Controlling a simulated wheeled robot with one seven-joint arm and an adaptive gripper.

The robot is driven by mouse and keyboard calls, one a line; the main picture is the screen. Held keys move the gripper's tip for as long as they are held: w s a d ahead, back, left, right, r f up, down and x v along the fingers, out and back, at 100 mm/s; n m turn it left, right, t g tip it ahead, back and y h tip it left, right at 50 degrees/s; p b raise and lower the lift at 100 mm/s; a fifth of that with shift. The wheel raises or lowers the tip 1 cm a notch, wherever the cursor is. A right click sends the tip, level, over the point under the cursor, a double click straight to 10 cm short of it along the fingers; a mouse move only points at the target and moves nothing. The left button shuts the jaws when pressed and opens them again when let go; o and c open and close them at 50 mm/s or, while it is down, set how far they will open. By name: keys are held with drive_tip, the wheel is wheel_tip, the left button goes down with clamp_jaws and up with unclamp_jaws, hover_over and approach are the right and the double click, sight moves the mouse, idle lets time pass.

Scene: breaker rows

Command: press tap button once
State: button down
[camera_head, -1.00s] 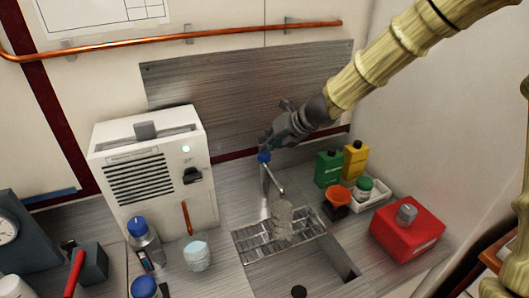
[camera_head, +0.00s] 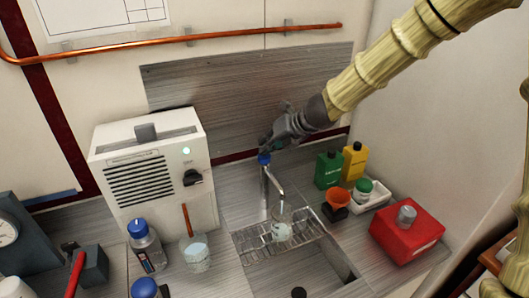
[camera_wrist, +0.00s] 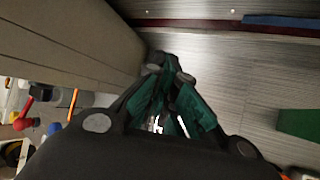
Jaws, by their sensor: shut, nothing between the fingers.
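The metal tap (camera_head: 264,187) stands at the back of the sink, with a blue button (camera_head: 264,158) on top. My gripper (camera_head: 267,146) is shut and empty, its fingertips right at the blue button from above. I cannot tell whether they touch it. In the wrist view my shut gripper (camera_wrist: 165,122) has dark green fingers, and the button is hidden. A clear glass vessel (camera_head: 282,224) stands under the spout on the wire rack, with whitish contents low in it.
A white machine (camera_head: 152,170) stands left of the tap. A glass beaker (camera_head: 195,254) stands front left. A metal panel (camera_head: 245,95) backs the tap.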

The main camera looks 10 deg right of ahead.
drive_tip(key=shift+r+p, duration=0.95)
drive_tip(key=shift+r, duration=0.05)
wheel_tip(320, 180, up, 5)
drive_tip(key=p, duration=0.5)
drive_tip(key=shift+p, duration=0.3)
idle(0.4)
